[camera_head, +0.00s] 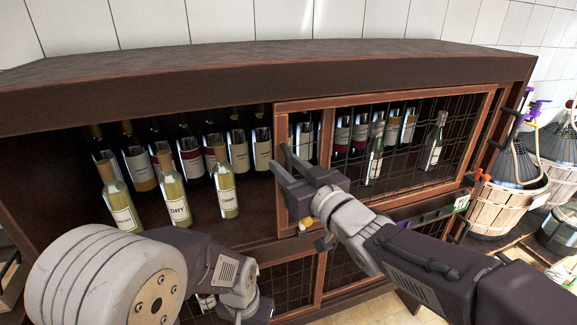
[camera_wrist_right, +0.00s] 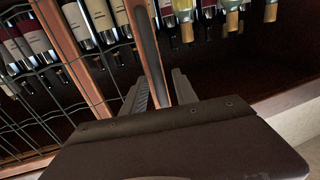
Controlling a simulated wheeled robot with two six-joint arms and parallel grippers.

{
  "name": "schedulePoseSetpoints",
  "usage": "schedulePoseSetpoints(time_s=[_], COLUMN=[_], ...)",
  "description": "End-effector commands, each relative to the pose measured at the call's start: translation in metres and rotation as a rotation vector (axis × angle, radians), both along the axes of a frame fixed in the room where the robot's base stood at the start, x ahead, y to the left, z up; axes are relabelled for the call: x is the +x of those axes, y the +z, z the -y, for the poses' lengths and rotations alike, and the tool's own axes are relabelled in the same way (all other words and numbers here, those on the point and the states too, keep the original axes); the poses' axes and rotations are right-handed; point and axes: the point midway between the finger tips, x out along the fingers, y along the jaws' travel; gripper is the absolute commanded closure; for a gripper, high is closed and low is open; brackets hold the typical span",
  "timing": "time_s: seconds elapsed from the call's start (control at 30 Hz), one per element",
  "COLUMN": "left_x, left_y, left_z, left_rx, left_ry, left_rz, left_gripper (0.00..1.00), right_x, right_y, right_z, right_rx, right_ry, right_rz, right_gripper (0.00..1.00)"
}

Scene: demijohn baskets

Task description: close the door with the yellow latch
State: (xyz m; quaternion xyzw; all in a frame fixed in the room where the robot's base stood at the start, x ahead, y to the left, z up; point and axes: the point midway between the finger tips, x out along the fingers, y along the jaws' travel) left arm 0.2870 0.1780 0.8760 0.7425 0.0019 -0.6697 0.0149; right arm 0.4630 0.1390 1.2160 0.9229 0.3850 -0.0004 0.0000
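The door (camera_head: 325,150) is a wood-framed wire-mesh panel in the upper right of the dark cabinet. The upper left section is open, with bottles uncovered. A small yellow latch (camera_head: 306,222) shows low on the door's left upright, partly hidden by my right wrist. My right gripper (camera_head: 284,164) is at that upright, fingers apart. In the right wrist view, the wooden upright (camera_wrist_right: 149,60) runs between the two fingers (camera_wrist_right: 160,90); I cannot tell whether they touch it. My left arm's end (camera_head: 247,300) is at the bottom, its fingers hidden.
Several wine bottles (camera_head: 179,197) stand in the open left section, and more stand behind the mesh. Lower mesh panels (camera_head: 290,285) lie below. Demijohns in wicker baskets (camera_head: 508,198) stand to the right of the cabinet.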

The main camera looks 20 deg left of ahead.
Motion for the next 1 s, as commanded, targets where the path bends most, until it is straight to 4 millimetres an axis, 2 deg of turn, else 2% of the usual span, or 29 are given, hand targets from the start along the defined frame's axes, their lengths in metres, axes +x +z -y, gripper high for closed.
schedulePoseSetpoints(time_s=[0.1, 0.23, 1.0], left_x=[0.0, 0.0, 0.0], left_y=[-0.0001, -0.0001, -0.0001], left_z=[0.0, 0.0, 0.0], left_rx=[0.0, 0.0, 0.0], left_ry=[0.0, 0.0, 0.0], left_rz=[0.0, 0.0, 0.0], left_gripper=[0.64, 0.64, 0.64], right_x=[-0.0002, -0.0003, -0.0004], right_y=[0.0, 0.0, 0.0001], right_z=[0.0002, 0.0003, 0.0005], right_rx=[0.0, 0.0, 0.0], right_ry=[0.0, 0.0, 0.0], right_rz=[0.0, 0.0, 0.0], right_gripper=[0.65, 1.0, 1.0])
